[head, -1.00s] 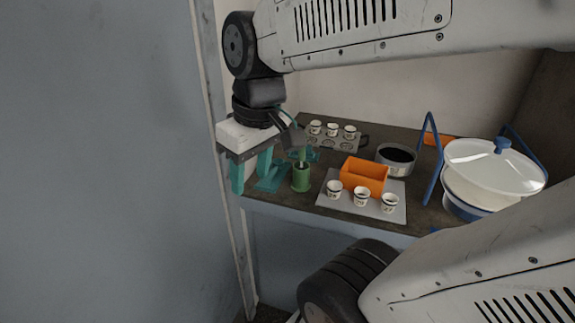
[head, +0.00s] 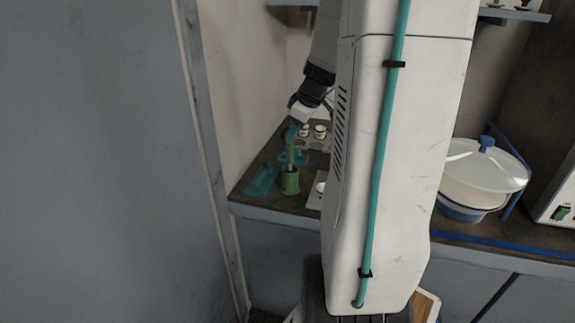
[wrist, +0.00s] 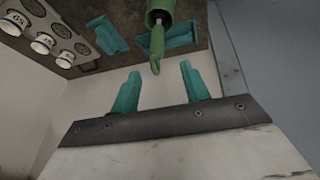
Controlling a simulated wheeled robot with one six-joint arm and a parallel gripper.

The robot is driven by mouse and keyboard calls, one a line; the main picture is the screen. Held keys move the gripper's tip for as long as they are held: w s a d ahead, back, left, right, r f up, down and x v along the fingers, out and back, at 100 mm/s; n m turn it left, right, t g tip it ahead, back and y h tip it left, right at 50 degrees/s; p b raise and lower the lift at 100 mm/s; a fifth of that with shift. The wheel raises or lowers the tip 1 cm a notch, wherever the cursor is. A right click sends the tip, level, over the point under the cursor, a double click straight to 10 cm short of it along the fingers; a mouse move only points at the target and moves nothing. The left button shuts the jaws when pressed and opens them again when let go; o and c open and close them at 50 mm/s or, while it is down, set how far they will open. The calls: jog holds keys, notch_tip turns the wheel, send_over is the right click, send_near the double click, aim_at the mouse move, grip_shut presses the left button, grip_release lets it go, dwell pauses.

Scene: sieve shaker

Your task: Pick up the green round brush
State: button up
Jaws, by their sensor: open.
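The green round brush (head: 290,156) stands upright in a green cup-like holder (head: 289,183) near the counter's left front. Its handle points up; its head is hidden in the holder. My gripper (head: 291,132) is just above the handle, with teal fingers. In the wrist view my gripper (wrist: 160,70) is open and empty. There the brush handle (wrist: 157,46) reaches toward the gap, its tip appearing between the fingertips. I cannot tell whether the tip is inside the gap in depth. The holder (wrist: 160,10) is at the top edge there.
Teal pieces lie by the holder, one to its left (head: 262,181) and one behind (wrist: 180,36). My arm hides the counter's middle. A lidded white bowl (head: 485,170) is right; a wall is left.

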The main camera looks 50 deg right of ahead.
aim_at(292, 144)
jog(key=x, duration=0.4)
jog(key=shift+w+d+f, duration=0.2)
jog(key=shift+d+f, duration=0.05)
grip_shut()
